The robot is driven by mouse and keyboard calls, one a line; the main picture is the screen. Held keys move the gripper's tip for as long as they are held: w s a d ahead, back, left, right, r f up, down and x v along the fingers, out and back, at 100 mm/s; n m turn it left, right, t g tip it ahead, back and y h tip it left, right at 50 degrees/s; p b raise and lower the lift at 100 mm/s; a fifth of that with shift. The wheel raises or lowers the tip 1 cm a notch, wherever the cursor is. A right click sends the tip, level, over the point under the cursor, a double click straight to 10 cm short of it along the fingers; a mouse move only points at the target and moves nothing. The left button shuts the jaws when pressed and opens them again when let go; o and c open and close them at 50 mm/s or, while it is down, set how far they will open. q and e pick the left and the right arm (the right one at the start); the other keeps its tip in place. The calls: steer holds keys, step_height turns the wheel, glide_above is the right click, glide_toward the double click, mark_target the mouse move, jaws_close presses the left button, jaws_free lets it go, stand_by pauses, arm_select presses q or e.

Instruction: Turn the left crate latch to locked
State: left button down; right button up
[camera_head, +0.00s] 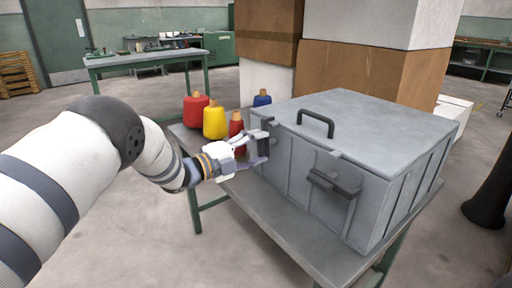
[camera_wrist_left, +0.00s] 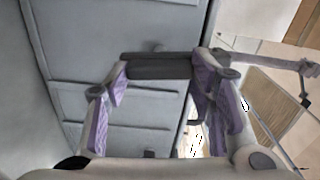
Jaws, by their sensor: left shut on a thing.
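A grey lidded crate (camera_head: 335,175) stands on the table. My left gripper (camera_head: 262,148) is at the crate's left end. In the left wrist view my left gripper (camera_wrist_left: 162,78) has its two purple-padded fingers against the ends of a dark latch bar (camera_wrist_left: 158,67), shut on it. The bar lies straight across between the fingertips, in front of the grey crate panel (camera_wrist_left: 110,40). In the head view the latch is partly hidden by the gripper, and I cannot tell whether it is locked. My right gripper is not in view.
Red (camera_head: 196,108) and yellow (camera_head: 215,122) bobbin-like containers stand close behind my left gripper, with another red and a blue one. A dark handle (camera_head: 333,184) sticks out of the crate's front. The table's front strip (camera_head: 270,215) is clear. Cardboard boxes (camera_head: 350,70) stand behind.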

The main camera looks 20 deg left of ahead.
arm_select(q)
steer(key=shift+r+m, duration=0.1)
steer(key=shift+m, duration=0.5)
steer(key=c, duration=0.7)
jaws_free()
steer(key=shift+w, duration=0.1)
steer(key=v, duration=1.2)
